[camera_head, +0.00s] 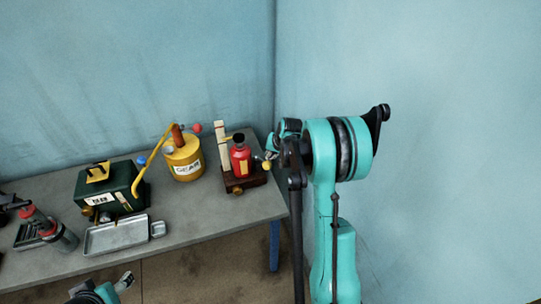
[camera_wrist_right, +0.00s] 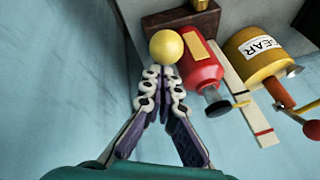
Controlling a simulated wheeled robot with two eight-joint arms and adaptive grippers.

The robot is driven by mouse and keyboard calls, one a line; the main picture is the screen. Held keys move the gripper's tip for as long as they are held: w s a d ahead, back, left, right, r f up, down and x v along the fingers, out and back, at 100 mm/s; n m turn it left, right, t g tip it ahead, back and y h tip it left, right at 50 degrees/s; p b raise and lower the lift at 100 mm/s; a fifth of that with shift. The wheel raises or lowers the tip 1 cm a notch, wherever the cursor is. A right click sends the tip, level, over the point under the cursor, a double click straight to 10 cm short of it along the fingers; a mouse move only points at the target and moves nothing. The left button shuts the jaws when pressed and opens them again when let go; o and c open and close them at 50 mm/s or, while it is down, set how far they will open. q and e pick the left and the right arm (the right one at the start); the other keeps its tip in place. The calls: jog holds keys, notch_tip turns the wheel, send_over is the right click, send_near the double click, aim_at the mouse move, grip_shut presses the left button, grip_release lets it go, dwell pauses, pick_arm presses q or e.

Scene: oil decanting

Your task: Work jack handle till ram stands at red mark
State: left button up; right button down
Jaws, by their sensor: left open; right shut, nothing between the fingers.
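The red jack (camera_head: 241,160) stands upright on a dark brown base at the table's right end, and it also shows in the right wrist view (camera_wrist_right: 197,62). A black-topped ram (camera_wrist_right: 216,104) with a yellow pointer sits beside a pale upright scale (camera_head: 221,147). The scale's red mark (camera_wrist_right: 264,132) is above the pointer. The yellow handle knob (camera_wrist_right: 166,47) is right at the fingertips of my right gripper (camera_wrist_right: 162,72). That gripper is shut with nothing held; contact with the knob is unclear. My left gripper (camera_head: 124,281) is open in front of the table, partly cut off.
A yellow GEAR can (camera_head: 183,160) with a red ball stands left of the jack. A green box (camera_head: 108,188), a metal tray (camera_head: 116,236), a small dish (camera_head: 158,229) and a grey-red tool (camera_head: 62,236) lie further left. The wall is close behind the table.

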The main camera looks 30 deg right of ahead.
jog(key=s+a+f+t+b, duration=0.1)
jog(key=s+f+t+b, duration=0.3)
jog(key=f+b, duration=0.7)
jog(key=s+b, duration=0.2)
jog(key=b, duration=0.2)
jog(key=shift+s+a+f+h, duration=0.2)
jog(key=shift+a+h, duration=0.1)
jog(key=shift+h, duration=0.1)
